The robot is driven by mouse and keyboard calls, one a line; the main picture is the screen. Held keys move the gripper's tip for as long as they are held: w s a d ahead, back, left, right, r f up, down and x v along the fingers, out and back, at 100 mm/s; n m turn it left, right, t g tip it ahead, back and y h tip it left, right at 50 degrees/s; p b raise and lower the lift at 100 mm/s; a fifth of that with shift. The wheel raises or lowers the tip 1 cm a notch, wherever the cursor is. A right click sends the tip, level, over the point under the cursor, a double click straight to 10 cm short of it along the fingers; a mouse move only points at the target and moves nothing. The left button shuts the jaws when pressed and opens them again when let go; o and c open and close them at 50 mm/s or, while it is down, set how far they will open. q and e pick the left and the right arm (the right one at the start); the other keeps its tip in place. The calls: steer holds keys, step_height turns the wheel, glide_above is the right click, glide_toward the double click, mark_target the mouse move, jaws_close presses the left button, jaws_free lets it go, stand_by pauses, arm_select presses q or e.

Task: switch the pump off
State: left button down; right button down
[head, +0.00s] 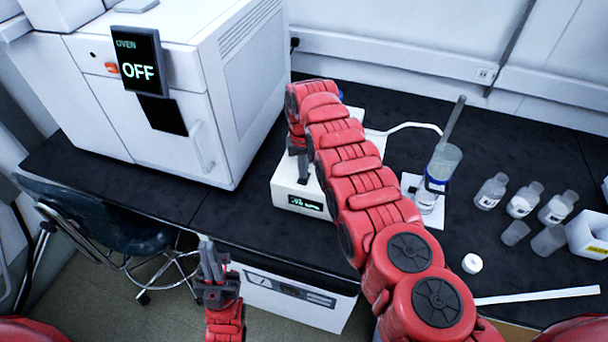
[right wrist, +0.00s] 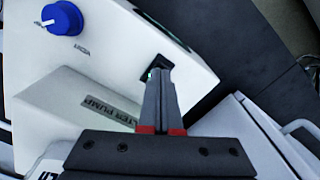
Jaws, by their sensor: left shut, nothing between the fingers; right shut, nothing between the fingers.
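The pump is a white box (head: 283,200) on the black bench in the head view, with a lit green display on its front. In the right wrist view the pump (right wrist: 105,55) shows a blue knob (right wrist: 62,18), a "FILTER PUMP" label (right wrist: 110,108) and a small dark switch (right wrist: 156,66) with a green light. My right gripper (head: 303,180) is shut and points down at the pump. In the right wrist view its fingertips (right wrist: 157,72) overlap the switch and partly hide it; contact cannot be told. My left gripper (head: 212,262) is shut and empty, in front of the bench.
A white oven (head: 240,90) reading OFF stands left of the pump. Right of it are a flask (head: 440,165) with tubing, several bottles (head: 522,200), a white cap (head: 472,263) and a white strip (head: 535,296). A dark chair (head: 100,225) stands at lower left.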

steer(key=shift+f+b, duration=0.3)
steer(key=shift+f, duration=0.05)
steer(key=shift+s+r, duration=0.1)
steer(key=shift+r+p, duration=0.55)
steer(key=shift+p, duration=0.2)
step_height(320, 180, up, 4)
steer(key=p, duration=0.3)
steer(key=shift+f, duration=0.1)
steer(key=shift+r+p, duration=0.95)
steer(key=shift+r, duration=0.1)
steer(key=shift+f, duration=0.1)
